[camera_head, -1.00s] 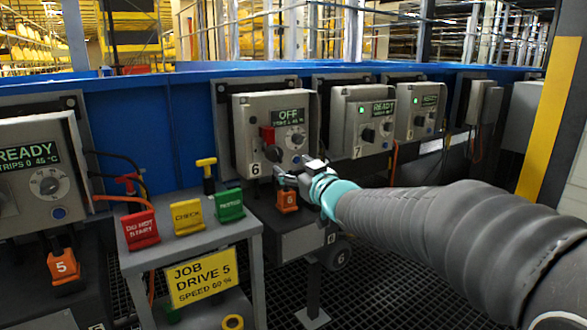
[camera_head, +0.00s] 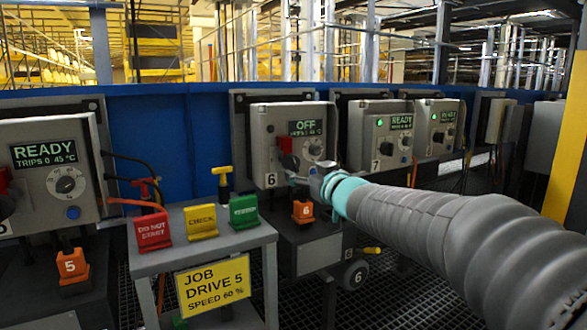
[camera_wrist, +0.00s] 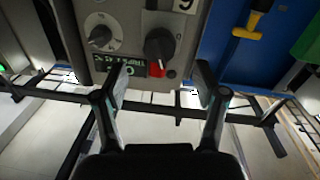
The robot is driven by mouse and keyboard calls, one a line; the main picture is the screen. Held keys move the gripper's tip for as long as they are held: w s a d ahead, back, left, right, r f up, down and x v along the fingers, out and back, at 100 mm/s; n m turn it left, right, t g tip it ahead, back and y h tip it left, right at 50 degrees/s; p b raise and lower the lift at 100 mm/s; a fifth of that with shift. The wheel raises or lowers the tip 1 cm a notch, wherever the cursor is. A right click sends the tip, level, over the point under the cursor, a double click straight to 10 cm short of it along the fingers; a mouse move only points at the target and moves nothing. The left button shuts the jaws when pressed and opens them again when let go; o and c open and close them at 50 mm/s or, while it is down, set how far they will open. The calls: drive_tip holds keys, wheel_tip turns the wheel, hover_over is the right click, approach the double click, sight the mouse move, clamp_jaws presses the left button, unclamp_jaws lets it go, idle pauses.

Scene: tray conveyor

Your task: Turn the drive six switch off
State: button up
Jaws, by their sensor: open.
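The drive six box (camera_head: 260,130) is grey, marked 6, and its display (camera_head: 306,127) reads OFF. Its switch (camera_head: 287,145) shows red with a dark part below, left of a round dial (camera_head: 315,149). In the wrist view the box appears upside down, with the dark switch knob (camera_wrist: 160,44), its red part, the dial (camera_wrist: 100,32) and the display (camera_wrist: 127,68). My gripper (camera_head: 300,179) is at the box's lower front. In the wrist view my gripper (camera_wrist: 162,80) is open and empty, its fingers on either side of the switch's line, apart from the knob.
Drive seven's box (camera_head: 368,130) and another READY box (camera_head: 425,130) stand to the right. A READY box (camera_head: 25,135) is at the left. A small table (camera_head: 205,240) bears red, yellow and green tags and a yellow JOB DRIVE 5 sign (camera_head: 212,284).

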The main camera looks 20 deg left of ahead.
sight(296, 166)
drive_tip(key=x, duration=0.6)
drive_tip(key=shift+w+a, duration=0.15)
drive_tip(key=shift+w, duration=0.05)
drive_tip(key=c, duration=1.1)
